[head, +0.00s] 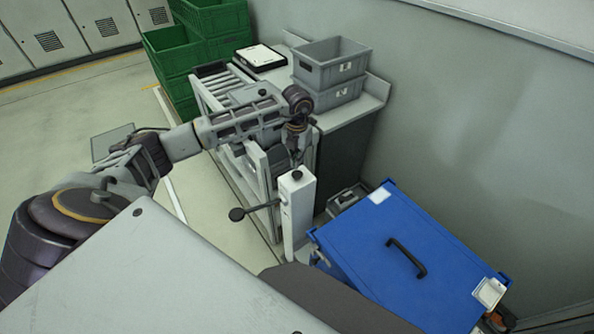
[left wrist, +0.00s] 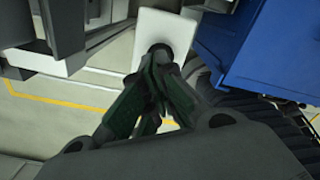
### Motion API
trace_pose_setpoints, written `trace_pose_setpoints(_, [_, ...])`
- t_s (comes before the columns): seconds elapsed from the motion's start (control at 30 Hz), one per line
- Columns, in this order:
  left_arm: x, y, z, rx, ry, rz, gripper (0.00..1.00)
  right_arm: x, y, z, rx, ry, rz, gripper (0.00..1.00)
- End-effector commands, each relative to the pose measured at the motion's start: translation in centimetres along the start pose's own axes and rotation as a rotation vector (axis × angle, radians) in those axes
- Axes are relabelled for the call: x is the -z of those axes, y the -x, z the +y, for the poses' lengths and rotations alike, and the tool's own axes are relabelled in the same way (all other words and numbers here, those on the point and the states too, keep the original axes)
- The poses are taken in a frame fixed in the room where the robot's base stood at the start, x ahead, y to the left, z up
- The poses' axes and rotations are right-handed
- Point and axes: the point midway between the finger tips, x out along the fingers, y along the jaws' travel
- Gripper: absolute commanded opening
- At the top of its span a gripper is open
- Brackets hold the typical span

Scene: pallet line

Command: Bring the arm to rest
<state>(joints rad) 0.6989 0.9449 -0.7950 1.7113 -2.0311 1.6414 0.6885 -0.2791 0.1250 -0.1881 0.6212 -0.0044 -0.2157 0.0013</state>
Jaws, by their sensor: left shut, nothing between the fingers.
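My left arm (head: 240,122) comes in from the left and stretches out over the roller stand. My left gripper (head: 296,158) points down just above a white post (head: 296,215) with a dark knob on top. In the left wrist view my left gripper (left wrist: 157,62) shows its fingers closed together, with nothing between them. The fingertips overlap the post's dark top in that view, so I cannot tell whether they touch it. My right gripper is not in view.
A dark-knobbed lever (head: 238,213) sticks out from the post. A blue cabinet (head: 365,245) with a black handle stands to the right. Grey bins (head: 330,75) sit on a bench by the wall. Green crates (head: 175,60) are stacked behind. Floor is clear at far left.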

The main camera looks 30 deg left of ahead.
Motion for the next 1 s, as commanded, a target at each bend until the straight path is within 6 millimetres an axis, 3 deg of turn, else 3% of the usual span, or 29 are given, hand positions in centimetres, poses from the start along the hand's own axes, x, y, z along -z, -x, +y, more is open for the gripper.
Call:
trace_pose_setpoints(0.1, [0.0, 1.0, 0.0, 0.0, 0.0, 0.0, 0.0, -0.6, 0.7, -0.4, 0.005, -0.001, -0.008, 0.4])
trace_pose_setpoints(0.37, [0.0, 1.1, 0.0, 0.0, 0.0, 0.0, 0.0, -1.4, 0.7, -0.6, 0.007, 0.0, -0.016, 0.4])
trace_pose_setpoints(0.77, [0.0, 1.0, -0.2, 0.006, -0.003, -0.001, 0.0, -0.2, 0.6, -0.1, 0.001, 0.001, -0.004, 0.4])
trace_pose_setpoints(0.87, [0.1, 0.8, -1.1, 0.033, -0.013, -0.005, 0.0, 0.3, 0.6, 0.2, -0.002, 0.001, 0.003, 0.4])
trace_pose_setpoints(1.0, [0.5, 0.3, -4.0, 0.123, -0.044, -0.015, 0.0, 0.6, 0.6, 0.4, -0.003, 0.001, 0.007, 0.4])
